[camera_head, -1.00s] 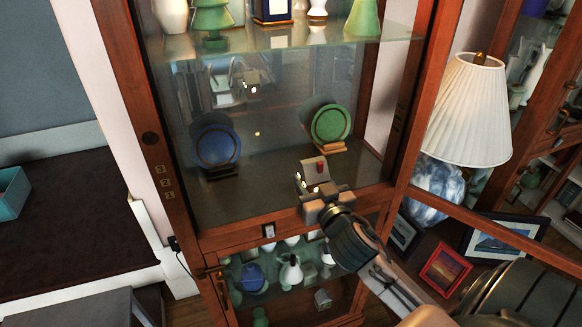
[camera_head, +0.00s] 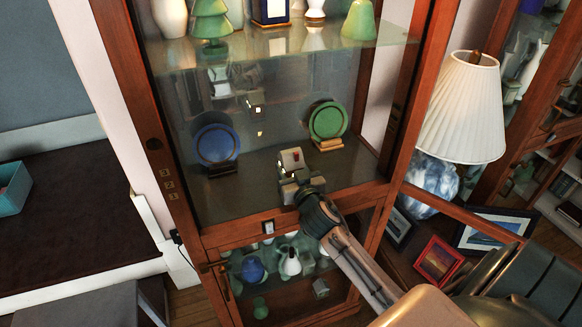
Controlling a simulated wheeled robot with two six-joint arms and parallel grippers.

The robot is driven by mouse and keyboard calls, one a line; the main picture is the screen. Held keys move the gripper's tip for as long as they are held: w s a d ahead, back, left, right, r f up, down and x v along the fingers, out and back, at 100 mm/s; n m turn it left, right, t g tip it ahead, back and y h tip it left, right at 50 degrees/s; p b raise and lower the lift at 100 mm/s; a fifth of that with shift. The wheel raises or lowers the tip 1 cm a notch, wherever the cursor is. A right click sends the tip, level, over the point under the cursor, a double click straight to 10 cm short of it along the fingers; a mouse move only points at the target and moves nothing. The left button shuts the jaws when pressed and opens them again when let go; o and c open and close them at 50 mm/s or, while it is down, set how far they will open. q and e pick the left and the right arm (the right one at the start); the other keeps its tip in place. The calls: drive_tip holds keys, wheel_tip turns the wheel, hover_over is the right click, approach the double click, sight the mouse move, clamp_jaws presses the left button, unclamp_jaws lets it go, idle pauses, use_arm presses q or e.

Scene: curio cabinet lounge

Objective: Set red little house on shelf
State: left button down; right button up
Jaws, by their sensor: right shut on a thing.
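The little house (camera_head: 291,161), pale-walled with a bit of red on top, is at the front middle of the cabinet's lower display compartment. My right gripper (camera_head: 297,180) is shut on it from the front, and the jaws hide its lower part. The shelf (camera_head: 235,200) under it is a dark, flat surface. I cannot tell whether the house touches the shelf. My left gripper is not in view.
A blue plate (camera_head: 216,144) stands at the left back of the shelf and a green plate (camera_head: 328,121) at the right back. A glass shelf (camera_head: 270,42) with vases is above. A lamp (camera_head: 466,108) and picture frames are at right.

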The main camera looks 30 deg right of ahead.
drive_tip(key=shift+f, duration=0.15)
drive_tip(key=o, duration=1.2)
drive_tip(key=shift+s, duration=0.1)
drive_tip(key=b+v, duration=0.4)
drive_tip(key=v, duration=0.7)
drive_tip(key=shift+s+a+r, duration=0.2)
drive_tip(key=shift+s, duration=0.2)
